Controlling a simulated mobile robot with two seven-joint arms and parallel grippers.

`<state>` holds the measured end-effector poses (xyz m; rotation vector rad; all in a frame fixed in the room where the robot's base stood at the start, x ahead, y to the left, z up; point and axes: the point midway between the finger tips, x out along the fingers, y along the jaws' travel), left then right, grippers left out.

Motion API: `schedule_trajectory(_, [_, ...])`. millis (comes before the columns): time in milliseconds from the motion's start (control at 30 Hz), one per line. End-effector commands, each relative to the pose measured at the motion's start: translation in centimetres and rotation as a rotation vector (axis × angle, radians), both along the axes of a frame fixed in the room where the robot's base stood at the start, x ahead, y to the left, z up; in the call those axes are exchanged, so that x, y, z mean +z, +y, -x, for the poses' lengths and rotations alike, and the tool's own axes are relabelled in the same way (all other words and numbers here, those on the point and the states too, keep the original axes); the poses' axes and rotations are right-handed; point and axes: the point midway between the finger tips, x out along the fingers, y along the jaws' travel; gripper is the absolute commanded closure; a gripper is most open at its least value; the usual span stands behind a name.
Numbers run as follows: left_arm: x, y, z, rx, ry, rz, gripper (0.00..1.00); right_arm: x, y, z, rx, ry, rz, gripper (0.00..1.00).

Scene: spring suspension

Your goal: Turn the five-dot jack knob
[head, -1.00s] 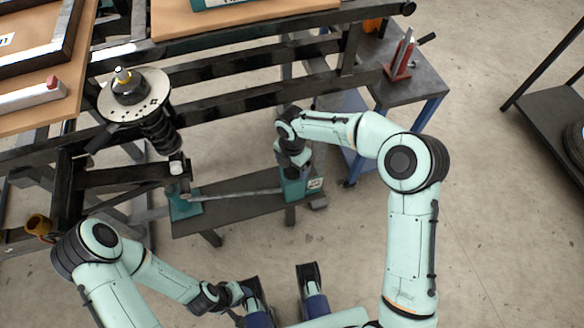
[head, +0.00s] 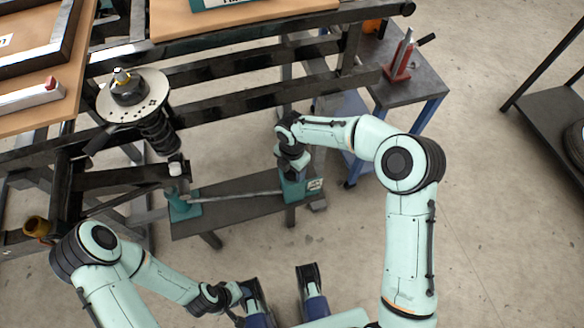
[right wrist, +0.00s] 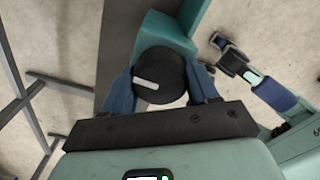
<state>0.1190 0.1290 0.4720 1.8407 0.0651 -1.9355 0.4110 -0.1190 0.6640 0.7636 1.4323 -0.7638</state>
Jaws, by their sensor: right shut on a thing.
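A jack stands on a low dark bench (head: 240,203), with a teal pump end (head: 300,187) at the right, a thin rod and a teal cylinder end (head: 185,209) at the left. In the right wrist view a round black knob (right wrist: 160,72) with one white bar mark sits against the teal body; I cannot make out any dots on it. My right gripper (right wrist: 162,88) is shut on this knob, one blue finger on each side. In the head view my right gripper (head: 293,163) is over the pump end and hides the knob. My left gripper (head: 234,294) is low in the picture; its fingers are unclear.
A spring strut (head: 155,125) with a round plate stands in a black frame at the left. A grey side table (head: 412,85) carries a red stand (head: 400,62). A shelf with a tyre (head: 576,145) is at the far right. The floor right of my right arm is clear.

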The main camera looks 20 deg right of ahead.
Motion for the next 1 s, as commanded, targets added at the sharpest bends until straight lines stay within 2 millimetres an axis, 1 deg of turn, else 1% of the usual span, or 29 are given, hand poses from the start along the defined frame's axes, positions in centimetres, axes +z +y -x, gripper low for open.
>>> schedule_trajectory(267, [0.16,-0.09,0.21,-0.003,0.005,0.002,0.57,0.1,0.06,0.02,-0.16,0.001,0.001,0.71])
schedule_trajectory(1000, [0.5,-0.27,0.61,-0.007,0.016,0.008,0.57,0.13,0.12,-0.04,-0.855,-0.001,-0.001,0.71])
